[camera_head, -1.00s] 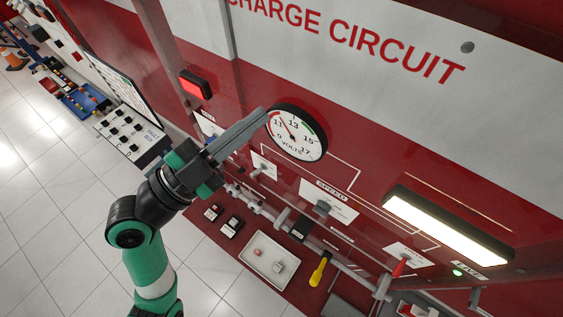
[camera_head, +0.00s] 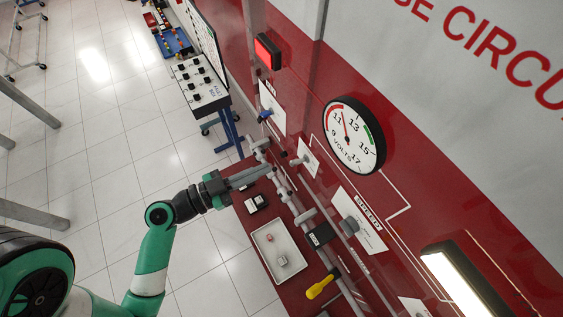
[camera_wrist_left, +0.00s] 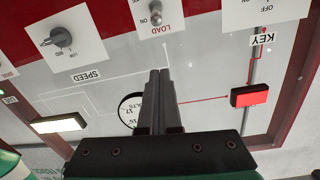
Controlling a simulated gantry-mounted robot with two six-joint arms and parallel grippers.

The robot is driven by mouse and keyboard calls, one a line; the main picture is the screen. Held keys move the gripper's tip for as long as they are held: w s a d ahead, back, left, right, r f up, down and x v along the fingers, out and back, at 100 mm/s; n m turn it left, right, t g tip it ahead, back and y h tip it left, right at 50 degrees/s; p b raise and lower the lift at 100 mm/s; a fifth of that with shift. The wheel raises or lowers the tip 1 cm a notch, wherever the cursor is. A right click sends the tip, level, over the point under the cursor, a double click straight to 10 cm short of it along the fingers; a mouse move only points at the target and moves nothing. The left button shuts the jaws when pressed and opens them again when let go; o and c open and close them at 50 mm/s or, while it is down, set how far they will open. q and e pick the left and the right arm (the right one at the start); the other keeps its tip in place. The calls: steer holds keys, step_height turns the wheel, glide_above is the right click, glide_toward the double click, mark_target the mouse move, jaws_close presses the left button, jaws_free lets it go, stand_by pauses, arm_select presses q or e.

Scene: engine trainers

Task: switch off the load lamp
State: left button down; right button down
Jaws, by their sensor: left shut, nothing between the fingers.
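The LOAD switch plate (camera_head: 309,157) is white, on the red panel left of the volt gauge, with a small toggle lever (camera_head: 297,161). In the left wrist view the lever (camera_wrist_left: 155,14) shows at the top edge, with its label inverted. The lit white lamp (camera_head: 462,284) is at the lower right; it also shows in the left wrist view (camera_wrist_left: 60,124). My left gripper (camera_head: 268,171) is shut and empty, its fingertips just left of the LOAD plate, apparently apart from the lever. My right gripper is not in view.
The volt gauge (camera_head: 354,135) is right of the LOAD plate. The KEY plate (camera_head: 272,108) with a blue key, a lit red lamp (camera_head: 267,52) and the SPEED knob (camera_head: 350,228) are nearby. A rail with clamps runs below; a tray (camera_head: 262,238) and yellow-handled tool (camera_head: 321,286) lie on the red shelf.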

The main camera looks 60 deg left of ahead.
arm_select(q)
steer(key=w+b, duration=0.2)
steer(key=b, duration=0.1)
steer(key=p, duration=0.4)
glide_above(298, 161)
steer(key=s, duration=0.2)
steer(key=shift+s+d+r, duration=0.15)
steer(key=shift+d+r, duration=0.05)
steer(key=shift+r, duration=0.05)
steer(key=f+b, duration=0.2)
steer(key=f, duration=0.1)
steer(key=f+b, duration=0.1)
steer(key=shift+s+a+f, duration=0.15)
steer(key=shift+s+a, duration=0.15)
steer(key=shift+a, duration=0.05)
